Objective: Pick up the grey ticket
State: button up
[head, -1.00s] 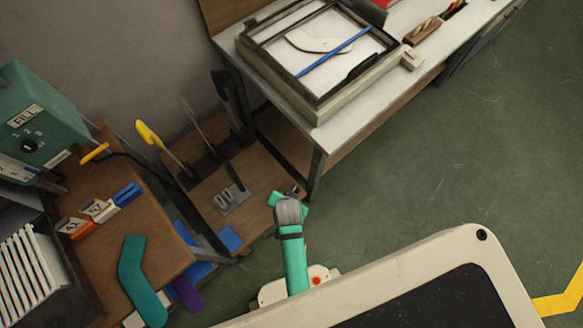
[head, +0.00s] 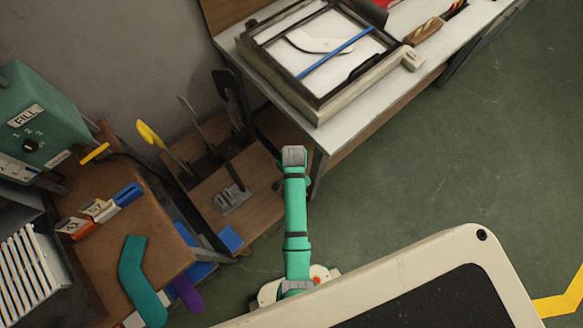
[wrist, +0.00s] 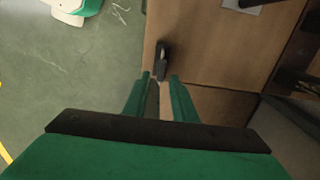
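Several block-like tickets stand in a row on the brown bench at the left of the head view. The middle one looks pale grey with a dark mark and is the likely grey ticket (head: 101,209); its mark is too small to read. An orange-and-white ticket (head: 73,227) and a blue ticket (head: 128,194) stand on either side. In the head view my arm hides the gripper.
A grey metal fixture (head: 233,198) sits on the shelf (head: 258,203). A white table (head: 345,128) with a framed tray (head: 318,112) stands behind. A green box (head: 38,120) is left.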

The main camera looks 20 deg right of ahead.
jog(key=shift+s+a+f, duration=0.1)
jog(key=shift+a+f, duration=0.1)
jog(key=shift+f, duration=1.2)
jog(key=shift+a+f, duration=0.15)
jog(key=shift+f, duration=1.25)
grip_shut()
